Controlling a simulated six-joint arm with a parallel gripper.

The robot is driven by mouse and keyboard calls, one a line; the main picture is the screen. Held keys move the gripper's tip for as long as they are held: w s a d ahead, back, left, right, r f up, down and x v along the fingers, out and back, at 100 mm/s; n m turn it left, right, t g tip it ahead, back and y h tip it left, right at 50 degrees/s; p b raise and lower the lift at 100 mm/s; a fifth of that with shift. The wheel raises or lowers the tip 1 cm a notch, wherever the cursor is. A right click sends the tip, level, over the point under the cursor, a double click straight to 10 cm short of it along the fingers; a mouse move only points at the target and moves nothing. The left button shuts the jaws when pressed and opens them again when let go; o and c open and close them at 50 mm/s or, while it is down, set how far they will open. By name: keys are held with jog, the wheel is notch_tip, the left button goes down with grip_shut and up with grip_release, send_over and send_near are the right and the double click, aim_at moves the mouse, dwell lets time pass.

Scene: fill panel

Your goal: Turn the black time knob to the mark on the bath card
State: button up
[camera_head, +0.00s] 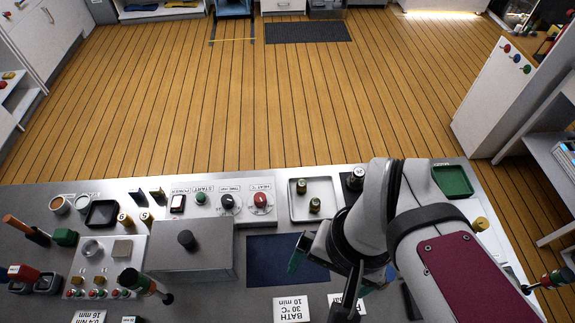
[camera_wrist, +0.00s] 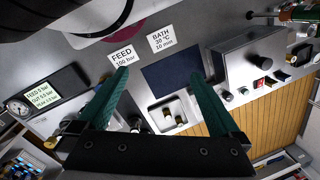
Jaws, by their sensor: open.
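The black time knob (camera_head: 227,201) sits on the control panel along the bench's far edge in the head view, between the green start button (camera_head: 200,198) and the red heat knob (camera_head: 260,199). Its pointer setting is too small to read. The bath card (camera_head: 291,309) lies near the front and reads 30 °C, 10 min; it also shows in the wrist view (camera_wrist: 161,40). My gripper (camera_wrist: 158,76) is open and empty, above the dark blue pad (camera_wrist: 172,74), to the right of and nearer than the time knob in the head view. My arm partly hides the pad.
A grey box with a black lid knob (camera_head: 186,240) stands in front of the panel's left part. A white tray (camera_head: 297,213) with small brass-and-black parts stands right of the heat knob. The feed card (camera_wrist: 123,55) lies beside the bath card. A green tray (camera_head: 453,181) stands far right.

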jog(key=shift+c, duration=0.7)
jog(key=w+r+n, duration=0.1)
jog(key=w+n, duration=0.1)
jog(key=w+a+n, duration=0.1)
jog(key=w, duration=0.2)
jog(key=w+a+r+n, duration=0.1)
jog(key=w+n, duration=0.1)
jog(key=shift+w+r+n+h, duration=0.25)
jog(key=shift+r+n+h, duration=0.05)
jog(key=shift+r, duration=0.05)
jog(key=c, duration=0.4)
jog(key=n+h, duration=0.1)
jog(key=n, duration=1.6)
send_over(227, 199)
notch_tip(227, 199, down, 6)
notch_tip(227, 199, down, 14)
jog(key=shift+r, duration=0.15)
jog(key=shift+f+m, duration=0.3)
jog(key=shift+f, duration=0.1)
grip_shut()
